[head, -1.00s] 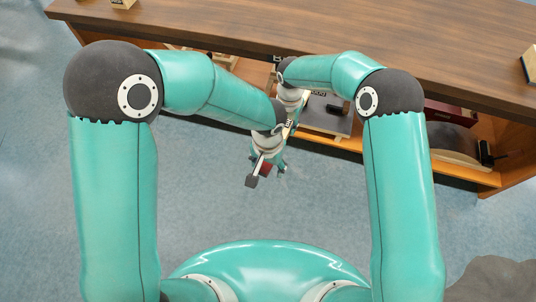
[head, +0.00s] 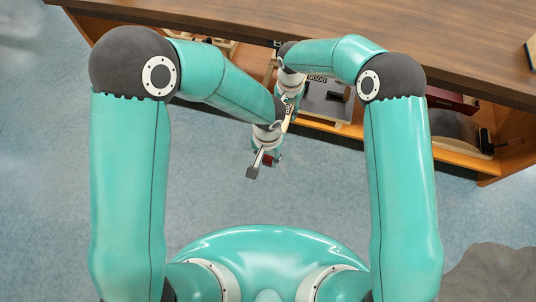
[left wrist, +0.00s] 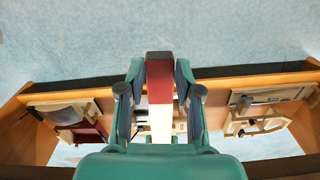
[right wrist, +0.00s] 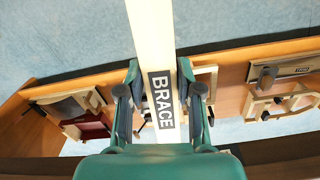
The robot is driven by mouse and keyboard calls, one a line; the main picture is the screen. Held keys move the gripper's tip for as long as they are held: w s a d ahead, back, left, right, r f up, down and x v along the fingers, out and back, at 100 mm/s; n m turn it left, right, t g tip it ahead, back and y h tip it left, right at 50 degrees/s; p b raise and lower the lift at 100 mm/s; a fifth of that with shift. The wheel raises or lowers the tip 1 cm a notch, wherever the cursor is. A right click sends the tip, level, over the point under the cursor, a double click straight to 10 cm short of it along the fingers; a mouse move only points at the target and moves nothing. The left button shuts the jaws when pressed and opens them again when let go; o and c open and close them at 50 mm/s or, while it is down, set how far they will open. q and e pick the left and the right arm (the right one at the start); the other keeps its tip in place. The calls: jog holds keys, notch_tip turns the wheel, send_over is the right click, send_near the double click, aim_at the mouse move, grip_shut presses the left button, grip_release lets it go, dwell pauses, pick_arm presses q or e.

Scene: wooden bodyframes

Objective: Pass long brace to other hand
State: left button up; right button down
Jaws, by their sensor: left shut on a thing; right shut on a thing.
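The long brace is a pale wooden bar with a dark red band and a dark end. In the right wrist view the brace (right wrist: 152,28) carries a BRACE label, and my right gripper (right wrist: 159,68) is shut on it at the label. In the left wrist view my left gripper (left wrist: 160,68) is shut on the red part of the brace (left wrist: 159,90), near its dark end. In the head view the dark end of the brace (head: 252,172) sticks out below my left gripper (head: 268,158).
A dark wood bench (head: 440,50) runs across the top of the head view. Its open orange shelf (head: 450,157) holds wooden parts, a grey-topped piece (head: 328,100) and a dark red box (head: 450,98). Blue floor (head: 350,190) below the grippers is clear.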

jog(key=c, duration=0.7)
grip_release()
jog(key=shift+a, duration=0.1)
notch_tip(320, 180, up, 12)
jog(key=s+d+f+n+y, duration=0.15)
jog(key=s+d+f, duration=0.35)
jog(key=d+f, duration=0.65)
jog(key=s+a+f, duration=0.1)
jog(key=s+f, duration=0.2)
jog(key=s, duration=0.3)
jog(key=s+f+y, duration=0.1)
jog(key=s+f, duration=0.3)
jog(key=s, duration=0.3)
jog(key=s+a+f+n+y, duration=0.1)
jog(key=s+f, duration=0.2)
jog(key=s, duration=0.4)
jog(key=shift+s+a+f+t, duration=0.2)
jog(key=shift+s+a+t, duration=0.05)
jog(key=shift+a+t, duration=0.05)
jog(key=shift+y, duration=0.25)
